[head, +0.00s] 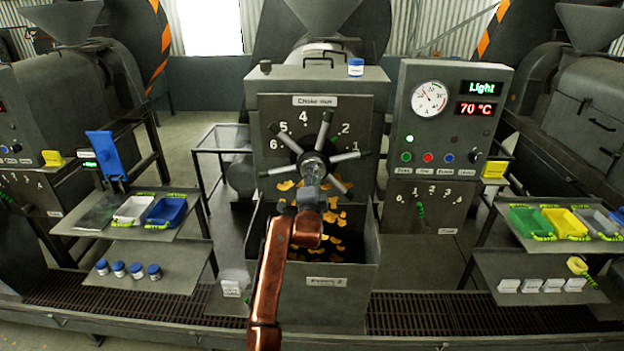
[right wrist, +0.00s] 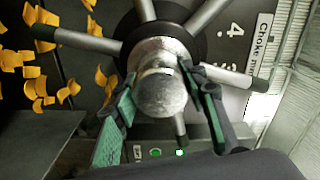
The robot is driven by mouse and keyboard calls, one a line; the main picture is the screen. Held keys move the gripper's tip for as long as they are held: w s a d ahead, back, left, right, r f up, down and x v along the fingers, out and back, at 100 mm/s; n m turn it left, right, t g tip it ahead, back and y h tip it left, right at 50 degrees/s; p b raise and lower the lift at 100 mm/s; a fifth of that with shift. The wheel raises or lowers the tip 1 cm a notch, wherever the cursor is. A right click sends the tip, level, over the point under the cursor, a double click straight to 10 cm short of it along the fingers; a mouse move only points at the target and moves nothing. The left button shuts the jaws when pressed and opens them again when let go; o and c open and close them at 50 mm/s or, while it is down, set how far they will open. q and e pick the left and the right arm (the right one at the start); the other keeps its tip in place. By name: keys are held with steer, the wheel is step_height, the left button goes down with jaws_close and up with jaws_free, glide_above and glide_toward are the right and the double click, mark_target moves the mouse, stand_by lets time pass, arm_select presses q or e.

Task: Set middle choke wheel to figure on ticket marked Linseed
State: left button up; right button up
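The middle choke wheel (head: 311,163) is on the central press, with several pale spokes tipped dark green around a round metal hub (right wrist: 162,92). Figures including 4, 5, 6 and 2 are arced on the plate behind it. My right gripper (head: 311,178) is at the hub. In the right wrist view its green-padded fingers (right wrist: 160,90) stand spread on either side of the hub, very close to it; firm contact is not clear. No ticket can be read as Linseed; small white cards (head: 531,286) stand on the lower right shelf. My left gripper is out of view.
A control panel (head: 446,130) showing "Light" and 70 °C stands right of the wheel. Below the wheel is an open bin (head: 342,293) with orange flakes (right wrist: 50,78). Shelves with trays (head: 166,210) and blue-lidded jars (head: 136,271) flank the left side; more trays (head: 566,223) are right.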

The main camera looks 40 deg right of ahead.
steer(key=o, duration=0.4)
steer(key=shift+o, duration=0.2)
steer(key=v, duration=1.2)
steer(key=shift+f, duration=0.1)
